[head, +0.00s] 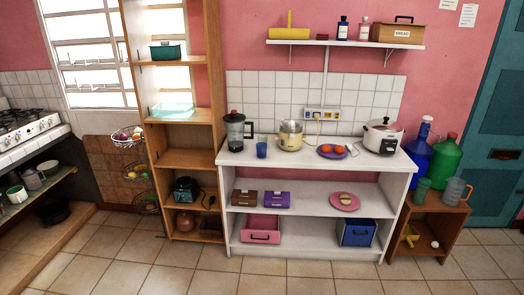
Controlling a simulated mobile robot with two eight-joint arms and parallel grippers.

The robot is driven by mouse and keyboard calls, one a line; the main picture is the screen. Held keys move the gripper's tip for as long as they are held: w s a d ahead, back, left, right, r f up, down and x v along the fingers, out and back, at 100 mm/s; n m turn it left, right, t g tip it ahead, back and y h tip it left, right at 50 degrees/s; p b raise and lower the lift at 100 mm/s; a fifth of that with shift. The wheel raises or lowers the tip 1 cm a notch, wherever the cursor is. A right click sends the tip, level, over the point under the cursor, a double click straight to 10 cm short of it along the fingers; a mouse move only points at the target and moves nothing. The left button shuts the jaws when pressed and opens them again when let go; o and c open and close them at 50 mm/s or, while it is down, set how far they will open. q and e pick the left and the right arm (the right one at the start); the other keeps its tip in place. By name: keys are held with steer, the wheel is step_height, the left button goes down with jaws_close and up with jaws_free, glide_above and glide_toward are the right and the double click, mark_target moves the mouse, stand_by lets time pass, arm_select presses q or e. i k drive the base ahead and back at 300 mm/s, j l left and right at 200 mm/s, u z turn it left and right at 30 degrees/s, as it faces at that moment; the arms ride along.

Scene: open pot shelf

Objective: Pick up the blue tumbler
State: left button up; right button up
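A small blue tumbler (261,149) stands upright on the white counter top, toward its left end. It is just right of a dark blender (236,132) and left of a cream-coloured kettle-like appliance (290,135). Neither of my grippers shows in the head view, so nothing is seen near or touching the tumbler.
The white counter (377,163) also bears a purple plate (343,154) of fruit and a rice cooker (382,136). A wooden shelf unit (182,160) stands close on the left. A low crate (440,212) with jugs is on the right. The tiled floor (200,265) in front is clear.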

mark_target(262, 151)
steer(key=i+j, duration=0.2)
steer(key=i, duration=0.3)
steer(key=i+j, duration=0.15)
steer(key=i, duration=0.3)
steer(key=i+j+z, duration=0.1)
steer(key=i, duration=0.4)
steer(key=i+j, duration=0.35)
steer(key=i+j+z, duration=0.1)
steer(key=i, duration=0.5)
steer(key=i+j, duration=0.35)
steer(key=i, duration=0.1)
